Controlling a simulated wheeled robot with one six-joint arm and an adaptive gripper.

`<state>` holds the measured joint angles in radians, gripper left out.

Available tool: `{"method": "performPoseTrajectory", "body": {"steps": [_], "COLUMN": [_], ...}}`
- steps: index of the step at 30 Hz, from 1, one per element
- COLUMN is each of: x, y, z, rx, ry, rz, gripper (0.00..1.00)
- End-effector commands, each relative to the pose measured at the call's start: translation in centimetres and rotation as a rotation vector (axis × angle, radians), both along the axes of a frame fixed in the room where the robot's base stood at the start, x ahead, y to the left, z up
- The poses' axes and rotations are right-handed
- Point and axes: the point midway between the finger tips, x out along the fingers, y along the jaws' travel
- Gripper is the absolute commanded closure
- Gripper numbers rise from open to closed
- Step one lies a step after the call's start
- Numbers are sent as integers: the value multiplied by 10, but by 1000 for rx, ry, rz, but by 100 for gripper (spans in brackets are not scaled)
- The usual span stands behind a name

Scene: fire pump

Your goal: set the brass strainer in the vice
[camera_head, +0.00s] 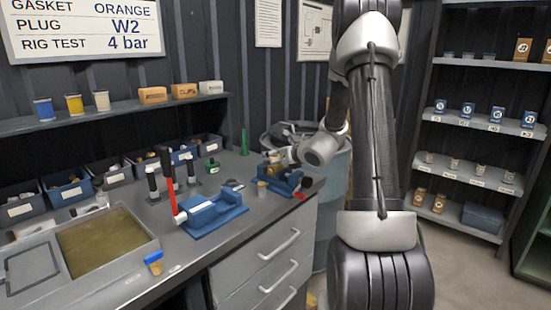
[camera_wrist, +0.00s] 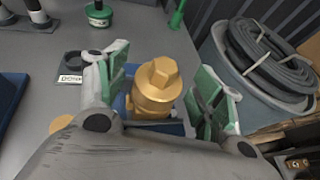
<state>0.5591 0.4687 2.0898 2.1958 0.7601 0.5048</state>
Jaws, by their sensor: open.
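The brass strainer (camera_wrist: 155,90), a gold body with a hex top, stands between my gripper's fingers in the wrist view. My gripper (camera_wrist: 163,92) is open, with a green-padded finger on either side of the brass and gaps visible. A small blue vice (camera_head: 284,180) is on the bench near its right end, and its blue body (camera_wrist: 172,128) shows behind and below the brass. The brass appears to sit at the vice's jaws; its lower end is hidden, so I cannot tell how it is seated. In the head view my gripper (camera_head: 281,158) is over the vice.
A blue fixture (camera_head: 212,214) with a red lever (camera_head: 167,180) stands left of the vice. A small brass-coloured cup (camera_head: 262,188) is close beside the vice. A drum (camera_wrist: 225,70) holding a coiled hose is beyond the bench edge. Bins (camera_head: 70,190) line the back.

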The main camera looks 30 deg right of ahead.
Motion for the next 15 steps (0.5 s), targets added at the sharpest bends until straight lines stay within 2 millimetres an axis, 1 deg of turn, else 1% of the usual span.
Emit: {"method": "performPoseTrajectory", "body": {"steps": [9,12,15], "x": [-65,-82,-93], "y": [-7,-8,-9], "z": [28,35,40], "rx": [-1,-1,-2], "ry": [-2,-2,-2], "rz": [-4,-4,-3], "gripper": [33,33,33]}}
